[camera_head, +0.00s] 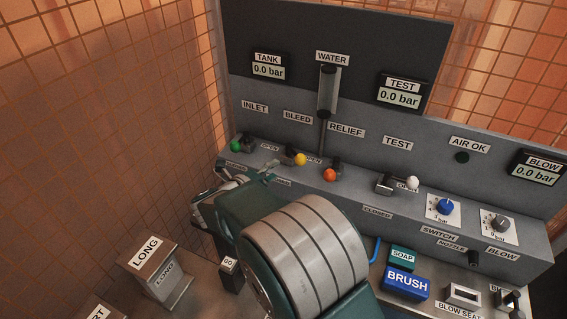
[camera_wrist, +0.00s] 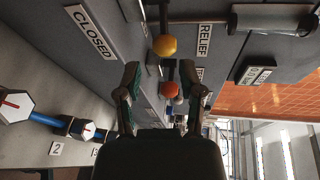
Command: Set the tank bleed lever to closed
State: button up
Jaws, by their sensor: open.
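The bleed lever has a yellow ball knob (camera_head: 300,159) and stands on the grey console ledge below the BLEED label. Its knob points to the right in the head view, beside an OPEN label. In the wrist view the yellow knob (camera_wrist: 165,46) shows ahead, between the lines of the two fingers. My gripper (camera_wrist: 163,78) is open and empty, with its fingertips apart on either side. In the head view my gripper (camera_head: 266,171) is just left of and below the yellow knob, partly hidden by my arm. Contact with the lever cannot be told.
An orange relief knob (camera_head: 330,175) stands right of the bleed lever, and a green inlet knob (camera_head: 236,146) left. A white test knob (camera_head: 412,183) is further right. The tank gauge (camera_head: 268,69) reads 0.0 bar. The console panel rises behind.

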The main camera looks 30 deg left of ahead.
jog(key=shift+v, duration=0.85)
jog(key=c, duration=0.4)
jog(key=w+a+n+y, duration=0.2)
jog(key=w, duration=0.1)
jog(key=w+a+r+n+g+y, duration=0.1)
jog(key=w+n+y, duration=0.1)
jog(key=w+n, duration=0.1)
jog(key=w+a+n+g+y, duration=0.1)
jog(key=w+a+n+y, duration=0.1)
jog(key=shift+w+a+r+y, duration=0.3)
jog(key=shift+w+r+y, duration=0.1)
grip_shut()
jog(key=w+a+r+n+g+y, duration=0.1)
jog(key=w+r+n+g+y, duration=0.3)
jog(key=n, duration=0.5)
jog(key=n+g+h, duration=0.2)
jog(key=n+g, duration=0.9)
jog(key=n, duration=0.4)
send_near(295, 154)
jog(key=w+d+r, duration=0.1)
jog(key=d, duration=0.4)
jog(key=x, duration=1)
jog(key=shift+w+a+r, duration=0.15)
jog(key=shift+w+a, duration=0.05)
jog(key=shift+w, duration=0.1)
